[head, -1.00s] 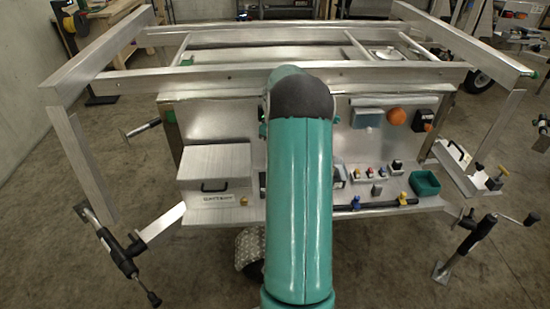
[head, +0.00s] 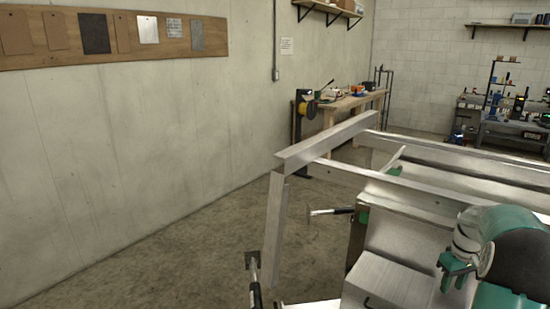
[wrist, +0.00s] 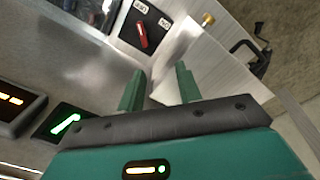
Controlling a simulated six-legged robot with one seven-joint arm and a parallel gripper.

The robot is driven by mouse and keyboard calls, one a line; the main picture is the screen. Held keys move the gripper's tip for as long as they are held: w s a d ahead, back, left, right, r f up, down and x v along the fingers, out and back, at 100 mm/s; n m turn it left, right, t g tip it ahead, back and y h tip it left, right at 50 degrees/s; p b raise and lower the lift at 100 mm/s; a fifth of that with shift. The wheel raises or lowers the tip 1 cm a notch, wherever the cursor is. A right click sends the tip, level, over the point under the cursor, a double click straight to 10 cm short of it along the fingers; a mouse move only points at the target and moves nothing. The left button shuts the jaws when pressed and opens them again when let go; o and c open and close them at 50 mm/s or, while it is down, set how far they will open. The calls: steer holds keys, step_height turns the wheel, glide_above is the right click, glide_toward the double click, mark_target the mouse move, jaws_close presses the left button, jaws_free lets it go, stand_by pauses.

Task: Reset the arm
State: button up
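My arm shows at the lower right of the head view, teal with a dark joint cover, in front of the aluminium trailer (head: 425,190). My gripper (wrist: 160,88) shows in the wrist view with its two green fingers apart and nothing between them. Beyond the fingers is the trailer's metal panel, with a red rotary switch (wrist: 142,35) on it. Two lit displays, one orange (wrist: 12,101) and one green (wrist: 65,124), lie to the left of the fingers. I cannot tell the exact distance from the fingertips to the panel.
The trailer's metal box (head: 395,282) is close to my arm. A jack handle (head: 330,211) sticks out from the trailer's left side. Open floor (head: 190,250) lies between the trailer and the left wall. A wooden workbench (head: 350,103) stands behind.

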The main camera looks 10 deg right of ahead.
steer(key=a+r+t, duration=0.1)
steer(key=a+r, duration=0.4)
steer(key=a, duration=0.3)
steer(key=a+r+h, duration=0.1)
steer(key=a+r, duration=0.3)
steer(key=a, duration=0.4)
steer(key=a+r+t, duration=0.1)
steer(key=a+r, duration=0.4)
steer(key=a, duration=0.3)
steer(key=s+a+t, duration=0.1)
steer(key=s+a, duration=0.6)
steer(key=a, duration=0.3)
steer(key=s+a+t+y, duration=0.1)
steer(key=s+a+t, duration=0.1)
steer(key=s+a, duration=0.6)
steer(key=shift+s+a+r, duration=0.15)
steer(key=shift+a+r, duration=0.1)
steer(key=shift+a, duration=0.85)
steer(key=shift+d, duration=0.2)
